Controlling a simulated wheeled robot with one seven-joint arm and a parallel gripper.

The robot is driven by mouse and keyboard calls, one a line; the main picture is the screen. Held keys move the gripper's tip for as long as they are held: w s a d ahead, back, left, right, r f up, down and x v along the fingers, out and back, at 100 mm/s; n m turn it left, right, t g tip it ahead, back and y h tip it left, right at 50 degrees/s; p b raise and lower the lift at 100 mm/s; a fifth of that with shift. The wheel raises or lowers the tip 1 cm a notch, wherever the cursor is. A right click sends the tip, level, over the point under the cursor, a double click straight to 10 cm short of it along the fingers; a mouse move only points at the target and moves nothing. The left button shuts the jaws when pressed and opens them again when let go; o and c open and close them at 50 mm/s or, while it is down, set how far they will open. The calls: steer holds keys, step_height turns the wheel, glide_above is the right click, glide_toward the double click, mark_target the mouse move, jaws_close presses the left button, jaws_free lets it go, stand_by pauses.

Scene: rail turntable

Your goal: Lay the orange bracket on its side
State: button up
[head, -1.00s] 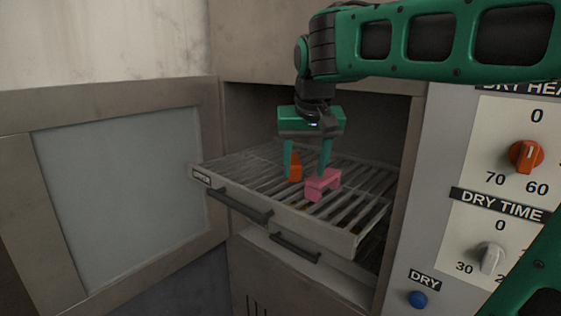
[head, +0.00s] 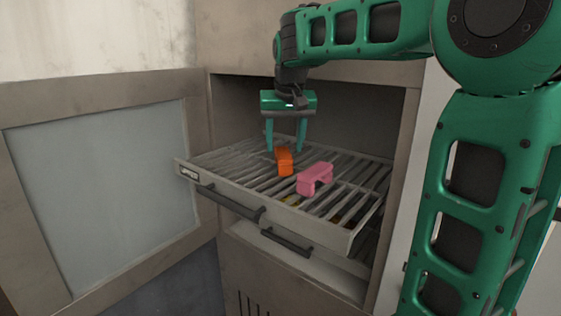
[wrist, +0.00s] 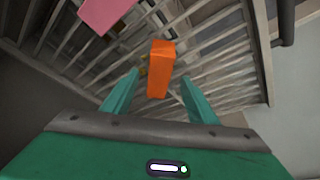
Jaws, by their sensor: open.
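The orange bracket (head: 284,160) rests on the slatted rack (head: 235,165) of the pulled-out drawer, left of a pink bracket (head: 315,178). I cannot tell for sure whether it stands or lies on its side. My gripper (head: 286,150) is open and empty, fingers pointing down, just above and behind the orange bracket. In the wrist view the orange bracket (wrist: 160,70) shows between and beyond the two fingertips, with a gap on each side. Its underside is hidden.
The pink bracket stands close on the right like a small bridge. The drawer has a front handle (head: 230,203), with a second handle (head: 287,241) below. An open cabinet door (head: 105,190) is on the left. The cabinet opening surrounds the rack's back. Left slats are clear.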

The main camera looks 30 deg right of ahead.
mark_target(283, 152)
steer(key=shift+w+d, duration=0.2)
steer(key=shift+w, duration=0.15)
steer(key=shift+w+x, duration=0.15)
steer(key=shift+x, duration=1.15)
steer(key=shift+w+x, duration=0.1)
steer(key=shift+x, duration=1.25)
steer(key=shift+r, duration=0.15)
jaws_close()
steer(key=shift+r, duration=0.1)
steer(key=shift+r, duration=0.5)
steer(key=r, duration=0.3)
steer(key=shift+a+r, duration=0.2)
steer(key=shift+a, duration=0.05)
steer(key=s+a+r, duration=0.4)
steer(key=a+r, duration=0.2)
steer(key=a, duration=0.4)
steer(key=shift+s+a+r, duration=0.15)
steer(key=shift+a+r, duration=0.05)
